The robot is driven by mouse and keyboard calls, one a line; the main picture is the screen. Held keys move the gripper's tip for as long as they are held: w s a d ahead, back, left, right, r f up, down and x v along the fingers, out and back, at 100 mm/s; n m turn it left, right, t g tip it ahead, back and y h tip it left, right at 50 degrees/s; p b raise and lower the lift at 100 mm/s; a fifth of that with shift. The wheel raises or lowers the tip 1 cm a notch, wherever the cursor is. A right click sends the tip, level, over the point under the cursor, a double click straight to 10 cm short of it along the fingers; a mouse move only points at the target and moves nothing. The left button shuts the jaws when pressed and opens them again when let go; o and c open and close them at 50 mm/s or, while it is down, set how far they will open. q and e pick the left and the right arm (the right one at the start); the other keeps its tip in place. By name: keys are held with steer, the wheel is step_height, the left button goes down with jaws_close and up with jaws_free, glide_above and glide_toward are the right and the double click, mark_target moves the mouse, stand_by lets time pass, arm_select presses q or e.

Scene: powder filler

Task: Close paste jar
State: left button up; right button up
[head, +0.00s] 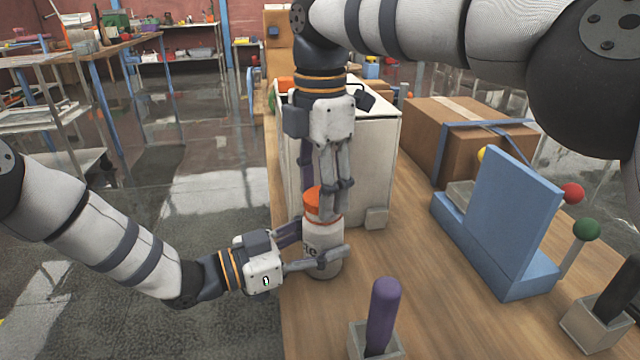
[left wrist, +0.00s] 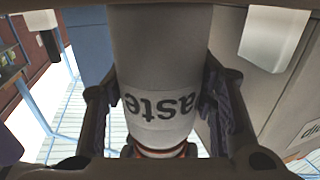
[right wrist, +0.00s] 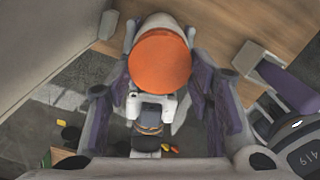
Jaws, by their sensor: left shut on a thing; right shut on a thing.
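The paste jar (head: 322,238) is a pale upright jar at the left edge of the wooden table, beside a white box. Its label, partly reading "aste", shows upside down in the left wrist view (left wrist: 158,105). My left gripper (head: 312,246) comes in from the left and is shut around the jar's body. The orange lid (head: 314,205) is at the top of the jar; it shows as a round disc in the right wrist view (right wrist: 160,62). My right gripper (head: 330,203) points down from above and is shut on the lid. Whether the lid is fully seated cannot be told.
The white box (head: 378,165) stands right behind the jar. A purple-handled tool in a holder (head: 383,310) stands in front. A blue stand (head: 510,220), a cardboard box (head: 465,135) and a green-knobbed lever (head: 586,229) are to the right. Bare tabletop lies between.

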steer(key=shift+f, duration=0.4)
steer(key=m, duration=0.5)
steer(key=shift+w, duration=0.15)
steer(key=m, duration=0.4)
steer(key=shift+w+m, duration=0.1)
steer(key=shift+m, duration=0.3)
steer(key=m, duration=0.3)
steer(key=shift+w+m, duration=0.1)
steer(key=shift+m, duration=0.3)
steer(key=m, duration=0.4)
steer(key=shift+w+d, duration=0.1)
steer(key=shift+d, duration=0.05)
steer(key=m, duration=0.4)
steer(key=shift+d, duration=0.1)
steer(key=m, duration=0.3)
steer(key=shift+m, duration=0.3)
steer(key=m, duration=0.7)
steer(key=shift+d, duration=0.2)
